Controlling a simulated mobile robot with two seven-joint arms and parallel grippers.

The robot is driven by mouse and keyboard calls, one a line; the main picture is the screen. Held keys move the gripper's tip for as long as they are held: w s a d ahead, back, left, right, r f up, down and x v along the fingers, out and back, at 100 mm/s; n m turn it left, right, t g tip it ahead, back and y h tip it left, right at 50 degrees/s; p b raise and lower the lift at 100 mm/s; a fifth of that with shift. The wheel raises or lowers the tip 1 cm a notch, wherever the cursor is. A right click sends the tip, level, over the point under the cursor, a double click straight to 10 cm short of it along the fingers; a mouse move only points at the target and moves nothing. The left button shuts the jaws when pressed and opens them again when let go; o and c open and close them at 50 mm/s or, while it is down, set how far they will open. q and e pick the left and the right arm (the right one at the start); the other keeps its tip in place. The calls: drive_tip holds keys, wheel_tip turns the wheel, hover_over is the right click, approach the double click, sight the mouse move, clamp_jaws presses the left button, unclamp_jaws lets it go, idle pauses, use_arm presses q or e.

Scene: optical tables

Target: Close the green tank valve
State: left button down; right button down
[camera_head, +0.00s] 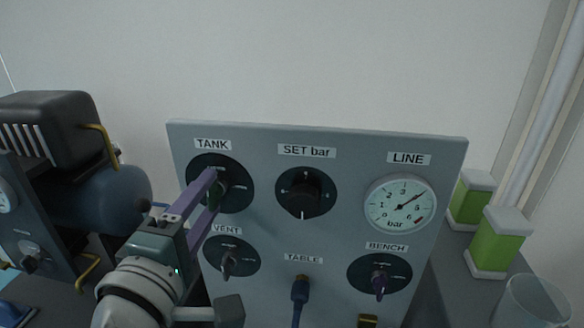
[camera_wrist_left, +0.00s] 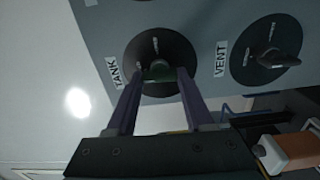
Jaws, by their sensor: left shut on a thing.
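The grey panel (camera_head: 340,150) stands upright with a black dial plate labelled TANK (camera_head: 238,186) at its upper left. The green tank valve (camera_wrist_left: 158,72) sits on that plate, seen between my fingers in the left wrist view; in the head view my fingers partly hide it. My left gripper (camera_head: 212,188) reaches in from the lower left and is shut on the valve handle, its two purple fingers on either side of it. The handle's exact angle is hard to tell. My right gripper is not in view.
The VENT knob (camera_head: 228,262) lies just below the gripper. The SET bar knob (camera_head: 304,192), LINE gauge (camera_head: 401,204), BENCH knob (camera_head: 379,280) and TABLE hose fitting (camera_head: 300,288) are to the right. A compressor (camera_head: 100,195) stands at left, green-and-white containers (camera_head: 497,243) at right.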

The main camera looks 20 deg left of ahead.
use_arm(q)
drive_tip(key=shift+n, duration=0.4)
drive_tip(key=shift+c, duration=1.4)
unclamp_jaws()
drive_tip(key=p+v, duration=0.3)
drive_tip(key=v, duration=0.7)
drive_tip(key=shift+d+r, duration=0.1)
